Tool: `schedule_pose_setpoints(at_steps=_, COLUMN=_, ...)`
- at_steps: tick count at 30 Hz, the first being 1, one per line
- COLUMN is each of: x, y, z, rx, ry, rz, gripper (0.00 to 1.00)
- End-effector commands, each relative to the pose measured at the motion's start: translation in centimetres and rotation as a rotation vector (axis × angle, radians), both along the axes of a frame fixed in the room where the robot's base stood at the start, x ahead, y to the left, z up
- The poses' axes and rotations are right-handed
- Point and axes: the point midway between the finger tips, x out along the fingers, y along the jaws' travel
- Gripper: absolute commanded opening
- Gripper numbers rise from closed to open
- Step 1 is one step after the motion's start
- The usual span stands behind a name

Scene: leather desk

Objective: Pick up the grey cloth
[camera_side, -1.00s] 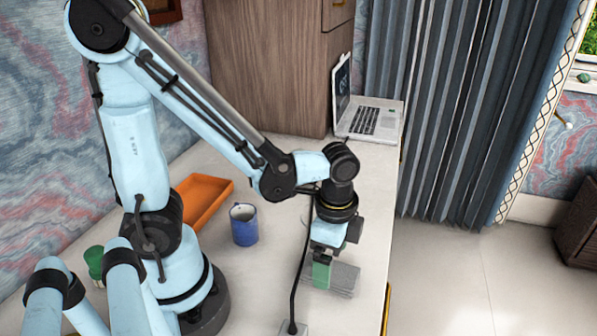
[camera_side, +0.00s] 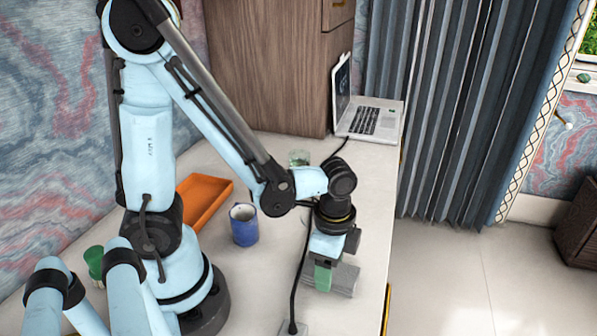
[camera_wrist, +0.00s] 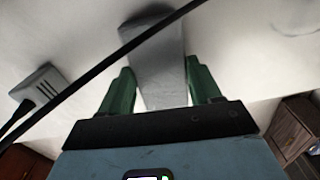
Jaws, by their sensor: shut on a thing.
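The grey cloth (camera_side: 346,279) is a flat, folded-looking grey strip on the white desk near its right edge. In the wrist view the cloth (camera_wrist: 155,45) runs between my two green fingers. My gripper (camera_side: 322,284) points down at the cloth, low over the desk. In the wrist view my gripper (camera_wrist: 160,78) is shut on the cloth, with one finger at each side. The fingers hide part of the cloth in the side view, and I see no clear gap between cloth and desk.
A blue mug (camera_side: 243,226) and an orange tray (camera_side: 205,202) stand left of my gripper. A green glass (camera_side: 299,158) and an open laptop (camera_side: 368,120) are farther back. A black cable (camera_side: 297,270) runs close by to a grey socket block (camera_wrist: 38,84). The desk edge is near on the right.

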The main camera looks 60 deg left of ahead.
Motion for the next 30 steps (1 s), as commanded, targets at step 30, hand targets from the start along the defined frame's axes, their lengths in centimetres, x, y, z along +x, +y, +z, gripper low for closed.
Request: schedule_pose_setpoints(at_steps=30, x=-2.8, y=-3.1, z=6.4, rx=-0.001, ry=0.001, rz=-0.01, gripper=0.33)
